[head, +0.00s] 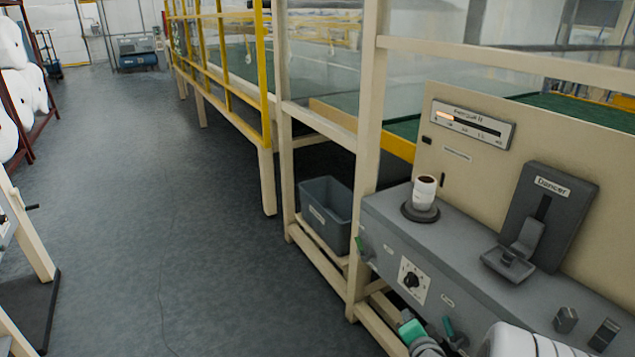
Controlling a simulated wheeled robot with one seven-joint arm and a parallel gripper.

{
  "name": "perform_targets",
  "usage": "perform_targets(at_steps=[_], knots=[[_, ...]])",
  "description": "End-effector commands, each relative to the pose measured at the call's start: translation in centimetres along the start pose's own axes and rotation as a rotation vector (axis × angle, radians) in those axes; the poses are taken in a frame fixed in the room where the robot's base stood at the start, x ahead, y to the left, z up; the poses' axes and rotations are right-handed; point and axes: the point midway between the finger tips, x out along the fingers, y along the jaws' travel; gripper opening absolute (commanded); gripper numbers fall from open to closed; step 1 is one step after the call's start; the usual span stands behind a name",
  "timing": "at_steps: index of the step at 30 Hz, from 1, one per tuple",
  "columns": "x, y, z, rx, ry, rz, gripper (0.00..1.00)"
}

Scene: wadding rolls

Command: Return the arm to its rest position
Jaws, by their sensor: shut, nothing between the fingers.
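Part of my own white arm (515,342) shows at the bottom right edge, in front of the lower part of the grey control console. My gripper's fingers cannot be made out in this view; the arm runs out of the picture at the bottom. Nothing that I can see is held.
The grey console (395,240) carries a white cup (424,190) with dark contents on a round base, and a dark "Dancer" unit (540,215). A grey bin (325,212) stands in the frame beside it. The floor (180,200) to the left is largely clear; white rolls (22,85) sit at far left.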

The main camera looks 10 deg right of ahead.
Motion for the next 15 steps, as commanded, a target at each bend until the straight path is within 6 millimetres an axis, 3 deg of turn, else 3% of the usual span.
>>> perform_targets(at_steps=[1, 4, 6, 9, 12, 15], knots=[[-1.1, -4.9, 0.6, -0.144, -0.119, -0.001, 0.0], [-3.9, -9.8, 3.0, -0.425, -0.345, 0.049, 0.0], [-7.1, -12.5, 3.9, -0.605, -0.481, 0.095, 0.0], [-12.8, -15.6, 4.0, -0.82, -0.643, 0.166, 0.0], [-18.1, -17.4, 3.6, -0.959, -0.767, 0.228, 0.0], [-21.6, -18.0, 3.2, -1.026, -0.844, 0.267, 0.0]])
